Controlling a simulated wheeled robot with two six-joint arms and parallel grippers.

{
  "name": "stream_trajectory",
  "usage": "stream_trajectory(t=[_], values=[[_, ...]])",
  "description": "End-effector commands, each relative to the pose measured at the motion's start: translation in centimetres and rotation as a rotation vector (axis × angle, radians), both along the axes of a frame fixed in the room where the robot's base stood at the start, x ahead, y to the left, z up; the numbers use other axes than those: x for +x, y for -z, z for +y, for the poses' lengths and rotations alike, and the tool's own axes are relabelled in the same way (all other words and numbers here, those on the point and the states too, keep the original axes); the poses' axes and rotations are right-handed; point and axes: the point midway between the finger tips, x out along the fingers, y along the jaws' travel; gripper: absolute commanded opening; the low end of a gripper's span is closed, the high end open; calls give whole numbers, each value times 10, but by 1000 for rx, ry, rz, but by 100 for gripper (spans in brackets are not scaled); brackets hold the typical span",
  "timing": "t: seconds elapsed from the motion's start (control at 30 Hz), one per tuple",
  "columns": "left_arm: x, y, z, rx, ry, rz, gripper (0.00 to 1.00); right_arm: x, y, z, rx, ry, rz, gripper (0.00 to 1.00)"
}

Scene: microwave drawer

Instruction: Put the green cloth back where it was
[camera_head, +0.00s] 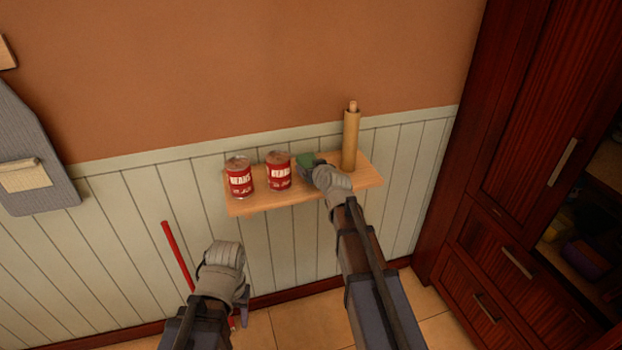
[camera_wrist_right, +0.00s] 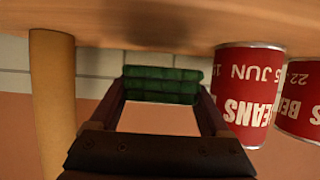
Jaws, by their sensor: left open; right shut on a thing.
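The green cloth (camera_head: 305,160) is a small folded bundle over the wooden shelf, between the right-hand bean can and the upright wooden roller. My right gripper (camera_head: 312,167) is shut on it; in the right wrist view the cloth (camera_wrist_right: 162,85) lies across between both fingertips (camera_wrist_right: 162,98). That view is upside down. I cannot tell whether the cloth touches the shelf board.
The wooden shelf (camera_head: 245,209) carries two red bean cans (camera_head: 240,178) (camera_head: 279,171) on the left and the upright roller (camera_head: 350,142) on the right. A red stick (camera_head: 178,255) leans near my left gripper. A dark wooden cabinet (camera_head: 515,140) stands at the right.

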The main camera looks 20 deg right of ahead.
Motion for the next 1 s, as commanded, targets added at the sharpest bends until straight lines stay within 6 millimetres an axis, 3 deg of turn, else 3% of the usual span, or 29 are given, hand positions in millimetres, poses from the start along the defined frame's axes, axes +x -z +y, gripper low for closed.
stream_trajectory(t=[0.03, 0.2, 0.63, 0.67, 0.8, 1.0], values=[[0, 12, 0, 0, 0, 0, 52, 0, 12, 0, 0, 0, 0, 17], [0, 30, 0, 0, 0, 0, 52, 0, 30, 0, 0, 0, 0, 17], [0, 33, 0, 0, 0, 0, 52, 0, 33, 0, 0, 0, 0, 17], [0, 32, 0, 0, 0, 0, 52, 0, 32, 0, 0, 0, 0, 83], [0, 31, 0, 0, 0, 0, 52, 0, 32, 0, 0, 0, 0, 98], [0, 31, 0, 0, 0, 0, 52, 0, 32, 0, 0, 0, 0, 100]])
